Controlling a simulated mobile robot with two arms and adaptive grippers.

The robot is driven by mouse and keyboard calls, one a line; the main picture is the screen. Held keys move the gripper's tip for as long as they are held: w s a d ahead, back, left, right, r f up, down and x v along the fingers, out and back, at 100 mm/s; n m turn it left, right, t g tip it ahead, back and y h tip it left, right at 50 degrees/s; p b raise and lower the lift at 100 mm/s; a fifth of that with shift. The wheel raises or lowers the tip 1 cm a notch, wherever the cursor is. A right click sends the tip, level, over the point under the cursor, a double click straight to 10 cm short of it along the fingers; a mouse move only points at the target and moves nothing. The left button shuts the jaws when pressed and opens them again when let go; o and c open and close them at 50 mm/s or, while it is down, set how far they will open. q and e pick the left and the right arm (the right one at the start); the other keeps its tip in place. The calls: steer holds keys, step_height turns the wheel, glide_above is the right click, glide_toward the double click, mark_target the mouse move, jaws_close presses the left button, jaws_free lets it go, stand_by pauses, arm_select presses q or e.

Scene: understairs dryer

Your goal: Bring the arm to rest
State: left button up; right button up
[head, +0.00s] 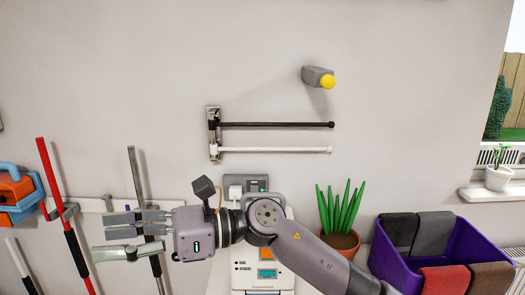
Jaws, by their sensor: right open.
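My right arm reaches in from the lower right and extends across the middle bottom of the head view. Its gripper (106,236) points left, with its fingers apart and nothing seen between them. The gripper appears in front of a grey-handled pole (137,175) on the wall rail; I cannot tell the depth between them. My left gripper is not in view.
A wall rack with a black bar (275,125) and a white bar (275,150) is above the arm. A white appliance (252,270), potted plant (340,240) and purple bin (472,240) of cloths stand below and right. A red pole (54,185) is left.

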steer(key=w+d+r+m+t+y, duration=0.3)
steer(key=w+d+m+t+y, duration=0.4)
steer(key=m+t, duration=0.85)
steer(key=w+d+f+m+t+h, duration=0.55)
steer(key=d+m+t+h, duration=0.35)
steer(key=m, duration=0.7)
steer(key=s+d+f+m+g+h, duration=0.1)
steer(key=d+f+m+h, duration=0.65)
steer(key=f, duration=0.25)
steer(key=d+f+m+g+h, duration=0.2)
steer(key=d+f+m+h, duration=0.5)
steer(key=f, duration=0.3)
steer(key=s+d+f+m+g, duration=0.5)
steer(key=s+d+f+g, duration=0.15)
steer(key=s+f, duration=0.55)
steer(key=s+d+f+m+g+h, duration=0.1)
steer(key=s+d+f+m+g, duration=0.2)
steer(key=s, duration=0.5)
steer(key=s+d+f+m+g, duration=0.1)
steer(key=s+d+f+g, duration=0.15)
steer(key=s+f, duration=0.45)
steer(key=s+f+g, duration=0.2)
steer(key=s+f, duration=0.1)
steer(key=f, duration=2.2)
steer(key=s+d+f, duration=0.2)
steer(key=s+f, duration=1.3)
steer(key=s, duration=0.1)
steer(key=shift+s+n+g, duration=0.15)
steer(key=shift+n+g, duration=0.2)
steer(key=shift+n, duration=0.05)
